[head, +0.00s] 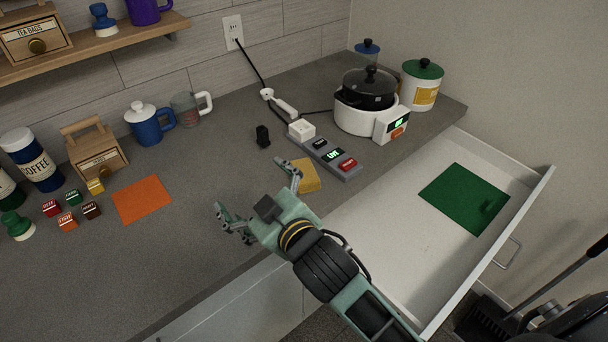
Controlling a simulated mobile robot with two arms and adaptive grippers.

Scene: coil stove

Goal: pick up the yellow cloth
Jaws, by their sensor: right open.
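The yellow cloth (308,175) lies flat on the grey counter, near its front edge, beside the grey control strip. One finger of my right gripper (258,192) partly covers its left side. My right gripper is open, with its two fingers spread wide above the counter. One finger is at the cloth and the other is to the left, over bare counter. I cannot tell whether the finger touches the cloth. No yellow cloth shows between the fingers. My left gripper does not show.
An open drawer (380,225) with a green sheet (463,198) juts out below the counter at right. The control strip (328,152) and the coil stove with a black pot (368,88) stand behind the cloth. An orange cloth (142,199) and several small blocks lie at left.

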